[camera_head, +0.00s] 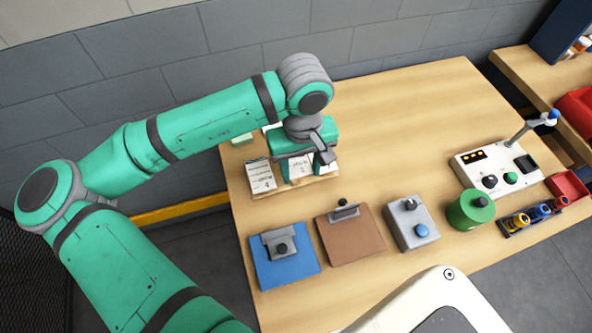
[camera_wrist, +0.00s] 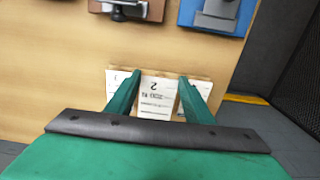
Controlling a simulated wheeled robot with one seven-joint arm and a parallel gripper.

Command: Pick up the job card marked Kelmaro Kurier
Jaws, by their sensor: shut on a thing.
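Several white job cards stand side by side in a low wooden rack (camera_head: 300,186) at the table's left end. The left card (camera_head: 261,177) bears a large numeral that looks like 4. The middle card (camera_head: 300,169) bears a 2; it also shows in the wrist view (camera_wrist: 157,95), upside down between my fingers. My gripper (camera_head: 304,158) reaches down over the rack and is shut on this card, its two green fingers (camera_wrist: 159,80) along the card's sides. Other cards show partly beside and behind the fingers. The printed names are too small to read, so I cannot tell which is Kelmaro Kurier.
In front of the rack lie a blue clipboard (camera_head: 285,268), a brown clipboard (camera_head: 350,236) and a grey box with a blue button (camera_head: 411,223). A green round container (camera_head: 470,210) and a white control panel (camera_head: 496,167) stand to the right. The table's back middle is clear.

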